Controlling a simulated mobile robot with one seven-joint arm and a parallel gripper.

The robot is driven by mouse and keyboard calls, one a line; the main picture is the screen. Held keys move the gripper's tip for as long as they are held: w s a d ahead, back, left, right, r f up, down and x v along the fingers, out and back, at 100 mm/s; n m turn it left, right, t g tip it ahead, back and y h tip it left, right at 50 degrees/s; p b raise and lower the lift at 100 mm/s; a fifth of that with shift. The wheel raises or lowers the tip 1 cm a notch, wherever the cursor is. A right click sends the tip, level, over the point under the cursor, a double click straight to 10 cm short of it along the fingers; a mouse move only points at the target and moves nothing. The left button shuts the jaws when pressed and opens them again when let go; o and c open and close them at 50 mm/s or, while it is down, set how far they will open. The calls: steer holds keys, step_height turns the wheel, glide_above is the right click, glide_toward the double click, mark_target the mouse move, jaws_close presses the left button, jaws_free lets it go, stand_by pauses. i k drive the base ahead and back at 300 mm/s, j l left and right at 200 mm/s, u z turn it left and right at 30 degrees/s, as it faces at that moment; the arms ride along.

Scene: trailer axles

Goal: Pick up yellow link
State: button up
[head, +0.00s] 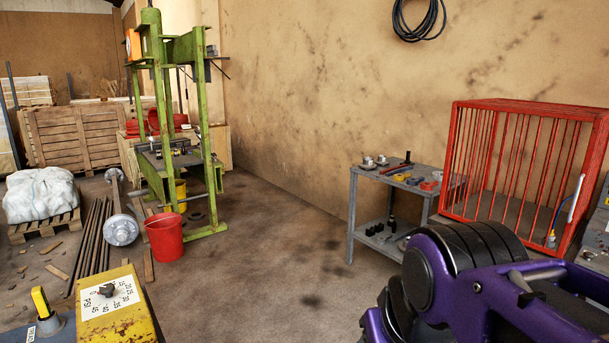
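A small yellow piece (401,177), which looks like the yellow link, lies on the top of a grey metal table (376,177) right of the middle. It is too small to make out its exact shape. Small blue (414,181) and red (428,186) pieces lie just to its right. Purple and black parts of my own arm fill the bottom right, well in front of the table. My gripper's fingers do not show, so I cannot see whether they hold anything.
A red barred cage (520,165) stands right of the table. A green press (202,130) and a red bucket (164,237) stand at the left. A yellow machine box (112,305) is at the bottom left. The middle floor (275,250) is clear.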

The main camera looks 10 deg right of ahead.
mark_target(401, 178)
steer(key=i, duration=2.85)
steer(key=i+z, duration=0.2)
steer(key=i, duration=0.95)
steer(key=i+j+z, duration=0.15)
steer(key=i+z, duration=0.2)
steer(key=i+j+z, duration=0.4)
steer(key=i+l, duration=0.05)
steer(key=i, duration=0.05)
